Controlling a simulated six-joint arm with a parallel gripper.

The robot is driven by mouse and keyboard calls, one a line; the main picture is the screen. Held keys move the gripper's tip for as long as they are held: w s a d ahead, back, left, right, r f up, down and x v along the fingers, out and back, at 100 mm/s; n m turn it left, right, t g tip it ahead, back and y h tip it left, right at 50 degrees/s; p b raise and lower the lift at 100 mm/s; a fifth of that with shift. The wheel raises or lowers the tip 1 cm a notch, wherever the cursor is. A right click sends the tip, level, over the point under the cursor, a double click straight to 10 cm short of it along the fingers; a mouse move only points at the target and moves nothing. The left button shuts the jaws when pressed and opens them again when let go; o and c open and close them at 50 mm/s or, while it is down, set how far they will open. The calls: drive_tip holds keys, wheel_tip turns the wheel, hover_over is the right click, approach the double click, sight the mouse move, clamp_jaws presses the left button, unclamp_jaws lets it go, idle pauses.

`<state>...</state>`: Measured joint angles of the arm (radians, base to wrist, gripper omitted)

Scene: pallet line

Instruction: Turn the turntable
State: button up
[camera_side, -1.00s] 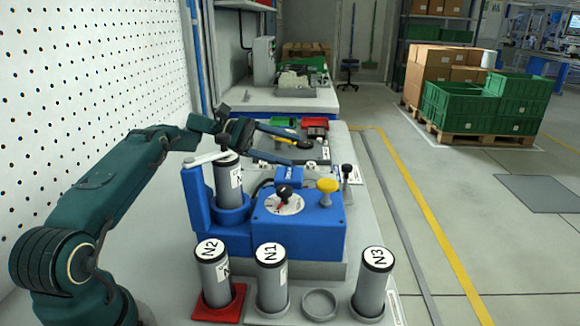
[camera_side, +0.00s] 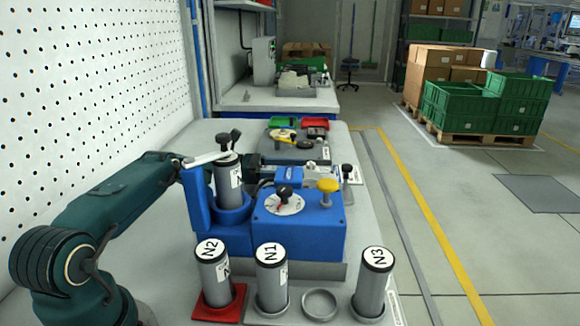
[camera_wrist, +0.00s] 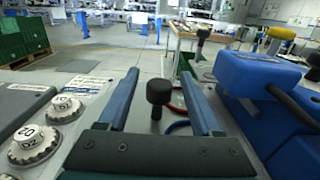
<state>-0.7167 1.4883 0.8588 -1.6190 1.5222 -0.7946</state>
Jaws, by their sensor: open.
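I cannot clearly pick out the turntable's disc in either view. In the wrist view, a black knob on a short stem (camera_wrist: 158,92) stands upright between the two blue fingers of my gripper (camera_wrist: 159,76). The fingers are open, with a gap on each side of the knob. Red and blue curved lines show behind its stem. In the side view, my gripper is low behind the blue unit (camera_side: 298,236) and mostly hidden by it and a grey cylinder. The blue unit carries a black-knobbed dial (camera_side: 285,204) and a yellow knob (camera_side: 327,187).
Upright cylinders N2 (camera_side: 212,270), N1 (camera_side: 271,280) and N3 (camera_side: 371,285) stand at the front, beside an empty round holder (camera_side: 319,303). Another cylinder (camera_side: 228,180) stands in the blue holder under a pale lever. Two dials (camera_wrist: 42,138) lie left in the wrist view.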

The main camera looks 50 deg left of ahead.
clamp_jaws()
drive_tip(key=shift+s, duration=0.1)
idle(1.2)
